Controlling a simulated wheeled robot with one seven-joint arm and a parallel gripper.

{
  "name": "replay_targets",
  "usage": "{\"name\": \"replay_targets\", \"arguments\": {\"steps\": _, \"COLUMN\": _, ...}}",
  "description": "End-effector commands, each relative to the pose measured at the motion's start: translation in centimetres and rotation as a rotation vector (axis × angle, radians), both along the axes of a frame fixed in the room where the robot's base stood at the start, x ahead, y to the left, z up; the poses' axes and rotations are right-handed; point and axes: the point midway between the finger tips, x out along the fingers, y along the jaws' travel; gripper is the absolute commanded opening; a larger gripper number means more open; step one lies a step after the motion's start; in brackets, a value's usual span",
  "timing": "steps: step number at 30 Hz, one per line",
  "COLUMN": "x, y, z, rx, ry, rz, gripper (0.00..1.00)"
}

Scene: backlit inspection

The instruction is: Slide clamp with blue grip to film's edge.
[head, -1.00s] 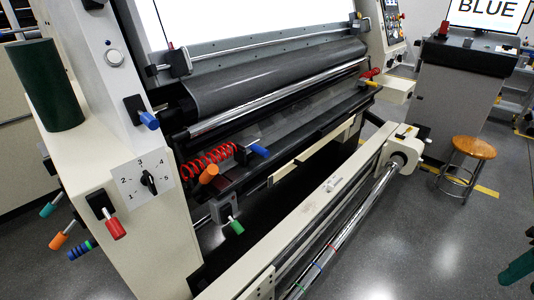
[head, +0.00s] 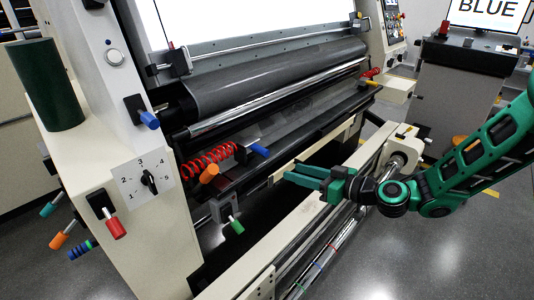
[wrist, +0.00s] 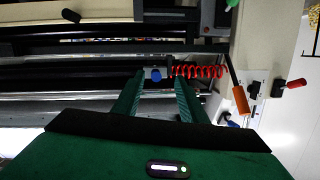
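The clamp's blue grip (head: 259,150) sticks out from the dark rail below the rollers, at the right end of a red coil (head: 215,159). My gripper (head: 290,173) is open and empty, to the right of and a little below the blue grip in the head view. In the wrist view the blue grip (wrist: 156,74) shows between and beyond my two spread fingers (wrist: 160,78), not held. A thin translucent sheet (head: 310,112), perhaps the film, lies behind the rail; its edge is hard to make out.
An orange-gripped lever (head: 209,174) and a green-gripped lever (head: 236,226) stand close by. Another blue-gripped lever (head: 149,120) is on the machine's left side panel. A cream beam (head: 290,246) runs along the front below my arm. A screen (head: 488,12) reads BLUE.

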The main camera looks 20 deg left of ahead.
Motion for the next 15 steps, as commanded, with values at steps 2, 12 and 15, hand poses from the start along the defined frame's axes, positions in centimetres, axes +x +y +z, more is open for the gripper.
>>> {"name": "replay_targets", "arguments": {"steps": 2, "x": 0.3, "y": 1.5, "z": 0.2, "rx": 0.073, "ry": -0.004, "rz": -0.019, "gripper": 0.39}}
{"name": "replay_targets", "arguments": {"steps": 12, "x": 1.5, "y": 3.9, "z": 1.0, "rx": 0.192, "ry": -0.018, "rz": -0.077, "gripper": 0.39}}
{"name": "replay_targets", "arguments": {"steps": 15, "x": 1.8, "y": 4.9, "z": 1.1, "rx": 0.193, "ry": -0.02, "rz": -0.075, "gripper": 0.39}}
